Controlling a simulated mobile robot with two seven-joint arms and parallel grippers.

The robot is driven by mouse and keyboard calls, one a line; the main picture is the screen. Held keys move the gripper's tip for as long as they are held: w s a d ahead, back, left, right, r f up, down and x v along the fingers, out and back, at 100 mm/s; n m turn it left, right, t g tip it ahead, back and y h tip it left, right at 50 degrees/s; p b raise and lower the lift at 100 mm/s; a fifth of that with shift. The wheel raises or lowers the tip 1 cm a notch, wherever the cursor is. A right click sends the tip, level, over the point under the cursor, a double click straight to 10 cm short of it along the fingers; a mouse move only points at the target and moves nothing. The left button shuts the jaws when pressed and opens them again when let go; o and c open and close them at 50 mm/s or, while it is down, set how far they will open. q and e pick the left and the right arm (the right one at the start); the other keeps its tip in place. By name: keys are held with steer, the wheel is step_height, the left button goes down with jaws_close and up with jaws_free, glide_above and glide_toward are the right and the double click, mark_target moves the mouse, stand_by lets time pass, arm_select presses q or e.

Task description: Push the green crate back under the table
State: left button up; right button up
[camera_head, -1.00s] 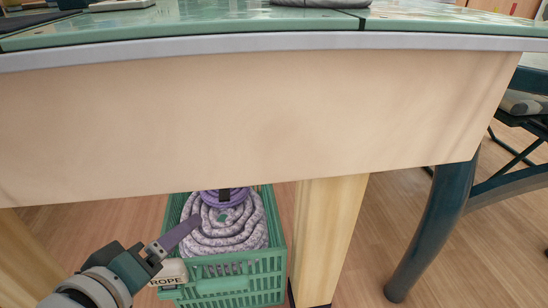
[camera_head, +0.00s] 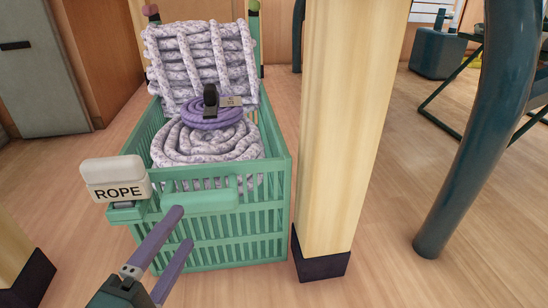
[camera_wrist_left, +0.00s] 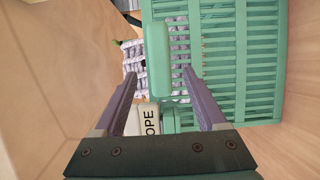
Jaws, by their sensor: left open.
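The green crate (camera_head: 232,250) stands on the floor beside a pale wooden table leg, its front end facing me. It holds coiled white-speckled rope (camera_head: 205,145) and a smaller purple coil (camera_head: 213,113). A green handle bar (camera_head: 202,201) is on its front, and a white block marked ROPE (camera_head: 115,178) sits at its front left corner. My left gripper (camera_head: 183,227) is open and empty in front of the crate. In the left wrist view the handle (camera_wrist_left: 156,60) shows between the open fingers (camera_wrist_left: 160,73); I cannot tell whether they touch it. My right gripper is not in view.
The wooden table leg (camera_head: 350,130) with a dark foot is close at the crate's right. Another leg's dark foot (camera_head: 25,280) is at lower left. A curved dark leg (camera_head: 470,150) stands farther right. A grey cabinet (camera_head: 40,70) is at back left. Floor left of the crate is clear.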

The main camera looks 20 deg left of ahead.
mark_target(196, 211)
arm_select(q)
steer(key=w+b, duration=0.1)
steer(key=w, duration=0.1)
steer(key=w+b, duration=0.1)
steer(key=w, duration=0.1)
steer(key=w+a+b, duration=0.1)
steer(key=w, duration=0.1)
steer(key=shift+w+f, duration=0.15)
steer(key=shift+w, duration=0.1)
steer(key=shift+w+a, duration=0.1)
steer(key=shift+w, duration=0.55)
steer(key=shift+r, duration=0.2)
jaws_close()
stand_by(0.3)
